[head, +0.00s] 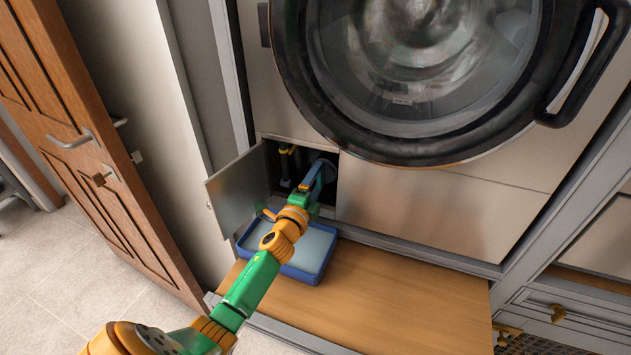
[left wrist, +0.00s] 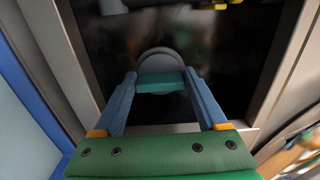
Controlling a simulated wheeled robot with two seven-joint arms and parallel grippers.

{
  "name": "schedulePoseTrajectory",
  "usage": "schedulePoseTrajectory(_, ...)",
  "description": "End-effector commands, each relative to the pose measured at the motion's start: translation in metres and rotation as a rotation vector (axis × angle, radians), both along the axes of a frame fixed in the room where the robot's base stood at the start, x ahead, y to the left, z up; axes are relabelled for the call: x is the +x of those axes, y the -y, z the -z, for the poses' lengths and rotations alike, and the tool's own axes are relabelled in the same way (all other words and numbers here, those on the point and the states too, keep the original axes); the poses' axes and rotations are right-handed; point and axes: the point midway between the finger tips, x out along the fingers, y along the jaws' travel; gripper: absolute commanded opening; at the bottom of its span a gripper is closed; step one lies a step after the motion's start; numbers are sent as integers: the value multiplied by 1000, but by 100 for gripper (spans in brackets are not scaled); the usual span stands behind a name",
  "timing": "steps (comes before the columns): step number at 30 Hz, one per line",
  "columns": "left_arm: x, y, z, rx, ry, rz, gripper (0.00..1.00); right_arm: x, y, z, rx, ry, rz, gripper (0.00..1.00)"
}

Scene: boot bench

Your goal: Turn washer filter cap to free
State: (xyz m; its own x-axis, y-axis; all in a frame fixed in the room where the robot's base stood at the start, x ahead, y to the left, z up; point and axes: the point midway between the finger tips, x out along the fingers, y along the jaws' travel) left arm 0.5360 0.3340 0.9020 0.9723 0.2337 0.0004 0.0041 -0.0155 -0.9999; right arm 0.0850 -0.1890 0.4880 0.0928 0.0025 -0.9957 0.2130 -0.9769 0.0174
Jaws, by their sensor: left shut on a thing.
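The washer filter cap (left wrist: 161,61) shows in the left wrist view as a grey round disc with a teal grip bar (left wrist: 161,82) across its front. It sits inside the dark opening low on the washer (head: 425,205). My left gripper (left wrist: 160,80) reaches into this opening, its two blue fingers shut on the ends of the teal bar. In the head view the left gripper (head: 319,172) and arm hide most of the cap. The small hatch door (head: 237,190) stands open to the left. My right gripper is in neither view.
A blue tray (head: 300,277) with pale contents lies below the opening, under my left arm, on a wooden board (head: 400,295). A yellow fitting (head: 286,149) is at the opening's upper left. A wooden door (head: 85,140) stands at left; the board's right part is clear.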

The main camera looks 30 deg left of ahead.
Motion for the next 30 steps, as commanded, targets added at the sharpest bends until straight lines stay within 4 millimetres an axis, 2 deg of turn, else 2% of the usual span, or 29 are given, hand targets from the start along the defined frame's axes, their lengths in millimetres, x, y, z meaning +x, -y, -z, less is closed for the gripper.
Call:
schedulePoseTrajectory(1, 1, 1, -2, -2, 6, 2, 19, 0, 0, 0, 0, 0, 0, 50)
schedulePoseTrajectory(2, 1, 0, -2, -2, 6, 2, 83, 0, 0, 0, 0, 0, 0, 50)
schedulePoseTrajectory(3, 1, 0, -2, -2, 6, 2, 88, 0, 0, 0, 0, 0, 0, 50)
schedulePoseTrajectory(13, -3, 1, -1, -1, 2, 1, 88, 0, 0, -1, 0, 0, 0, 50)
schedulePoseTrajectory(24, -58, 15, 1, -2, 0, 2, 88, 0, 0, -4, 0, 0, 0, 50)
schedulePoseTrajectory(30, -68, 18, -1, 0, 2, 2, 88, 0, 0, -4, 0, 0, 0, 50)
